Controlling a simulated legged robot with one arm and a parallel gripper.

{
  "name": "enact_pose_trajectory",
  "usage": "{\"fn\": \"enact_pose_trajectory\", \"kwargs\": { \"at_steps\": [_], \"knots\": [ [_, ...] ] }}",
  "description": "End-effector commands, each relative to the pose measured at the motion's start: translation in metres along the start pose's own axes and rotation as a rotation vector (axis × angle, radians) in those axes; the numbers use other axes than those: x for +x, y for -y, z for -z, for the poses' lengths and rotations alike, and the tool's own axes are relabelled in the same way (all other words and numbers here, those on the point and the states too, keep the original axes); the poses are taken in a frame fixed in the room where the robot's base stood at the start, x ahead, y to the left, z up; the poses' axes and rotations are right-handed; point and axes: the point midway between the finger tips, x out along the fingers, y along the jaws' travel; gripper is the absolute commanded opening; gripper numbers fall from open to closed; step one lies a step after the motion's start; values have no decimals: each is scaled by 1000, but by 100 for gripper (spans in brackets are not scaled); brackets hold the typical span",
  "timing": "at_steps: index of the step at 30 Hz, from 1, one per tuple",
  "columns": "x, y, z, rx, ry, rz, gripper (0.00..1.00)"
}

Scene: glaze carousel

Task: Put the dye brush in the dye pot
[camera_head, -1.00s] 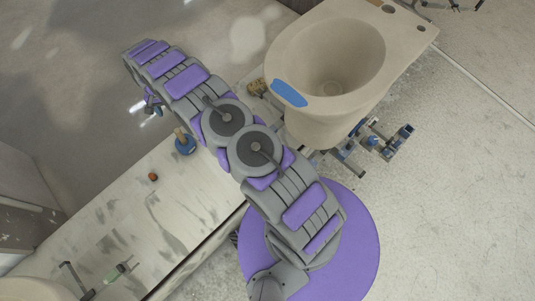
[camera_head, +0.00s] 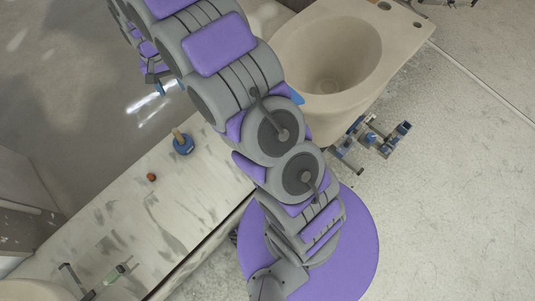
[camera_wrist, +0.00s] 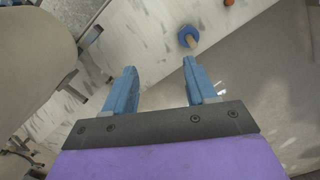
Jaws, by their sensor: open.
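A round blue piece with a tan stick (camera_head: 183,143) stands on the pale marbled bench top. I cannot tell whether it is the dye brush, or the dye pot with something in it. It also shows in the wrist view, at the top (camera_wrist: 188,37). A slim green and white item (camera_head: 115,273) lies at the bench's near left; its kind is unclear. My gripper (camera_wrist: 160,68) is open, with nothing between its blue fingers. In the head view it is partly hidden by my arm, beyond the bench's far edge, apart from the blue piece.
A small red-orange ball-like thing (camera_head: 151,177) sits on the bench (camera_head: 120,222) beside the blue piece. A large beige toilet-shaped ceramic (camera_head: 345,105) stands right of my arm. Blue and grey clamps (camera_head: 370,138) sit beside it. The bench's middle is clear.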

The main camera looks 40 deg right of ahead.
Motion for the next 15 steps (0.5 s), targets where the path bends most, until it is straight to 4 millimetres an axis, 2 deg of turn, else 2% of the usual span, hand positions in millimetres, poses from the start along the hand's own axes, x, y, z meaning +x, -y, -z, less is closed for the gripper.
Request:
{"fn": "enact_pose_trajectory", "kwargs": {
  "at_steps": [1, 6, 15],
  "knots": [
    [-10, -6, -9, -8, -1, 0, 56],
    [-36, -24, -38, -36, 5, -3, 56],
    [-73, -58, -96, -86, 17, -9, 56]
  ]
}}
